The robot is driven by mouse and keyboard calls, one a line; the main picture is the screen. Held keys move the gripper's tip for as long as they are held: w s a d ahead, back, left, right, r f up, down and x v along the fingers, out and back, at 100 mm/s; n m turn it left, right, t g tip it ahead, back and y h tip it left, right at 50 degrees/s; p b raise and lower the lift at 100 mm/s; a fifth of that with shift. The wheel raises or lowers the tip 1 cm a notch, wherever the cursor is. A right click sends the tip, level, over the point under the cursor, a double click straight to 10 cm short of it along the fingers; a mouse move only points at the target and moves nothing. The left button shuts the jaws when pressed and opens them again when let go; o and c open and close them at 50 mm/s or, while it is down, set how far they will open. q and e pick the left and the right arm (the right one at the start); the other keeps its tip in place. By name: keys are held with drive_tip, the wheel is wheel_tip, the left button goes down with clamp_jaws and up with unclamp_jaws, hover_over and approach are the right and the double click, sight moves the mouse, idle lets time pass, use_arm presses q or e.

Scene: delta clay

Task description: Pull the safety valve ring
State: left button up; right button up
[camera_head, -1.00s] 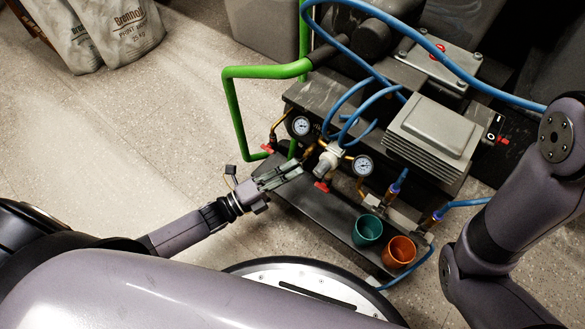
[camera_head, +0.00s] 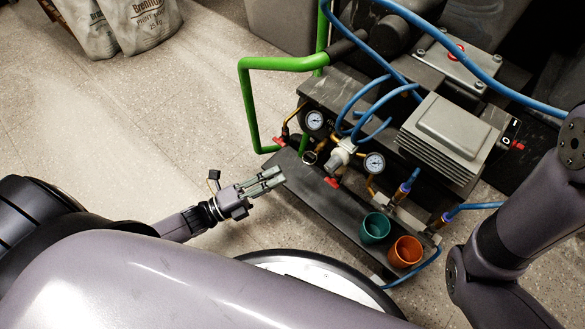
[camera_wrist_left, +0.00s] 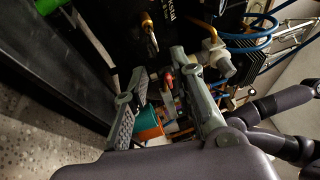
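The ring of the safety valve appears to be the small round metal loop (camera_head: 309,157) below the left pressure gauge, at the front of the compressor unit. In the left wrist view a brass fitting (camera_wrist_left: 150,32) shows beyond the fingertips; I cannot make out the ring there. My left gripper (camera_head: 281,176) is at the front left edge of the unit's dark shelf, a short way left of and below the loop, not touching it. Its fingers (camera_wrist_left: 160,66) are apart with nothing held between them. My right gripper is out of view; only the right arm shows.
Red-handled valves (camera_head: 332,182), two gauges (camera_head: 374,163) and a white regulator (camera_head: 341,153) crowd the loop. A green pipe (camera_head: 247,105) stands at its left. Teal (camera_head: 374,228) and orange (camera_head: 405,251) cups stand on the shelf (camera_head: 322,205).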

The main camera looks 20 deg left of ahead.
use_arm(q)
drive_tip(key=shift+v, duration=2.3)
